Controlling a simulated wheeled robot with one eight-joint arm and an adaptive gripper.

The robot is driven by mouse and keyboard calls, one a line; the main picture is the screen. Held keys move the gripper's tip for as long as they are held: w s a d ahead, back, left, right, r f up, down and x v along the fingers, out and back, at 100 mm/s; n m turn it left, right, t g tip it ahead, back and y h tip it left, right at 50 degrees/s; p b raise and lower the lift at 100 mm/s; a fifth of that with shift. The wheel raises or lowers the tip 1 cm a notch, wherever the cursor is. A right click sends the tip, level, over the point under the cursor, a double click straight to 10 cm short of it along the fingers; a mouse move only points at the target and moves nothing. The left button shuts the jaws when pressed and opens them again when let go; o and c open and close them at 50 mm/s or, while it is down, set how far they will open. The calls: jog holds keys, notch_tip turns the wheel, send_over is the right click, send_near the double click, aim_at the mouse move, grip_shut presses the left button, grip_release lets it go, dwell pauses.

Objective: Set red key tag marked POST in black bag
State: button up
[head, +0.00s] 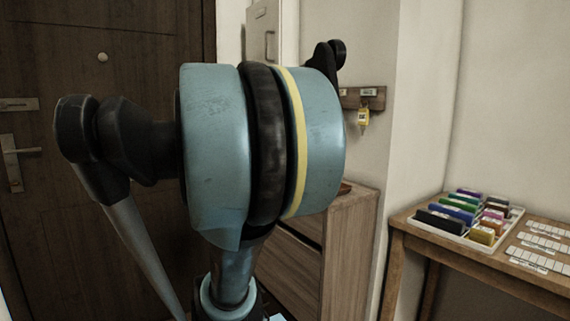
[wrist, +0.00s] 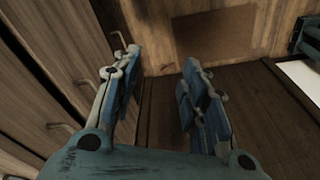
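I see no red key tag marked POST and no black bag in either view. A yellow key tag (head: 363,117) hangs from a small wooden key rack (head: 372,97) on the wall in the head view; part of the rack is hidden behind my arm. My gripper (wrist: 158,68) shows in the wrist view with its blue-padded fingers well apart and nothing between them. My gripper is not visible in the head view, where my large blue arm joint fills the middle.
A wooden cabinet (head: 348,245) stands below the rack, partly behind my arm. At right, a table (head: 480,262) bears a white tray (head: 457,238) of coloured blocks and white label strips (head: 541,242). A dark door (head: 100,90) is at left. Drawer handles (wrist: 66,128) show in the wrist view.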

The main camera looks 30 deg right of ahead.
jog(key=w+d+r+m+g, duration=0.1)
jog(key=w+d+r+m, duration=0.4)
jog(key=d+r, duration=0.4)
jog(key=w+d+r+m, duration=0.2)
jog(key=w+d+r, duration=0.55)
jog(key=r, duration=0.25)
jog(key=w+d+r+m, duration=0.1)
jog(key=d+r+m, duration=0.25)
jog(key=d, duration=0.55)
jog(key=w+d+r+m, duration=0.1)
jog(key=d+r+m, duration=0.3)
jog(key=d, duration=0.6)
jog(key=shift+n+g, duration=0.3)
jog(key=shift+n, duration=0.45)
jog(key=f, duration=1.5)
jog(key=shift+s+a+f, duration=0.15)
jog(key=shift+s+a, duration=0.1)
jog(key=shift+s, duration=0.1)
jog(key=shift+c, duration=0.2)
jog(key=c, duration=0.8)
